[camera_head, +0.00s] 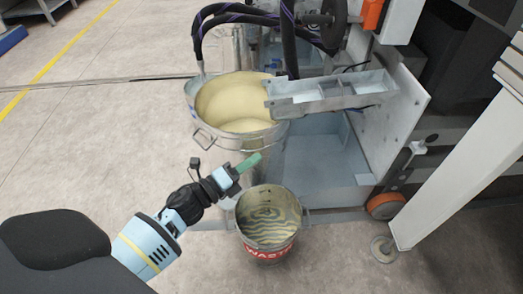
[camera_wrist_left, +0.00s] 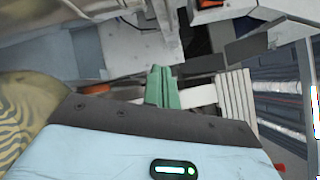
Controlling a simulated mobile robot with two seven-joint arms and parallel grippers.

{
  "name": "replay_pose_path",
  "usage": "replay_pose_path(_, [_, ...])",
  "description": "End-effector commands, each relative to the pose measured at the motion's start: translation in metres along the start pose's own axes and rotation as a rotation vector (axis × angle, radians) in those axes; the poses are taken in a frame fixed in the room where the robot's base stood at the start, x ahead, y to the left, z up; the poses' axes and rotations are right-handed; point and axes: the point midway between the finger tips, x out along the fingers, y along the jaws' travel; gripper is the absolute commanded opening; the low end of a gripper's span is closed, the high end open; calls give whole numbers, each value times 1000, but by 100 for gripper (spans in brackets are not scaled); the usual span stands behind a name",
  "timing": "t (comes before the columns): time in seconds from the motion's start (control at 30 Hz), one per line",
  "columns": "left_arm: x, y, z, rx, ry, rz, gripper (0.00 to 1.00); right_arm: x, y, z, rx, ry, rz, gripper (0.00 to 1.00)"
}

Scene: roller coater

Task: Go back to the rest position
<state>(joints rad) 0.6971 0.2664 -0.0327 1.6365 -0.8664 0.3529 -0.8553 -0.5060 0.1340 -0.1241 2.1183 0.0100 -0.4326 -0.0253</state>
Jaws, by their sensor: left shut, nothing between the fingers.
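My left gripper (camera_head: 249,163) comes in from the left in the head view. Its green fingers are shut and empty, above the floor beside the upper left of an open red-labelled bucket (camera_head: 268,250). In the left wrist view the green fingertips (camera_wrist_left: 160,86) are together with nothing between them. My right gripper is in neither view.
A large metal pot (camera_head: 205,135) with cream liquid stands behind my gripper. The machine (camera_head: 390,115) with a grey trough (camera_head: 330,95) rises to the right, with an orange-and-grey caster (camera_head: 385,206) at its foot. Open floor (camera_head: 90,140) lies to the left.

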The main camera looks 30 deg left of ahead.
Motion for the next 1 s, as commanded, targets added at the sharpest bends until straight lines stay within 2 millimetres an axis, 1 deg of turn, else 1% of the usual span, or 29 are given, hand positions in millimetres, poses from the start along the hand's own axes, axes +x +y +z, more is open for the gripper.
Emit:
replay_pose_path(0.13, [-7, 0, -1, -1, 1, 0, 0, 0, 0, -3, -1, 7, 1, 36])
replay_pose_path(0.47, [-8, 0, -1, -1, 1, -1, 0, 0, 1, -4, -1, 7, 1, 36])
replay_pose_path(0.57, [-7, -4, 1, 0, 0, -3, 0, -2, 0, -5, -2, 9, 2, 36])
replay_pose_path(0.67, [-6, -20, 8, 4, -4, -12, 0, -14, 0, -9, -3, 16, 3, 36])
replay_pose_path(0.73, [-3, -41, 18, 9, -9, -24, 0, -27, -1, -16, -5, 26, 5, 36])
replay_pose_path(1.0, [9, -142, 63, 35, -33, -86, 0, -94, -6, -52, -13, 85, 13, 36])
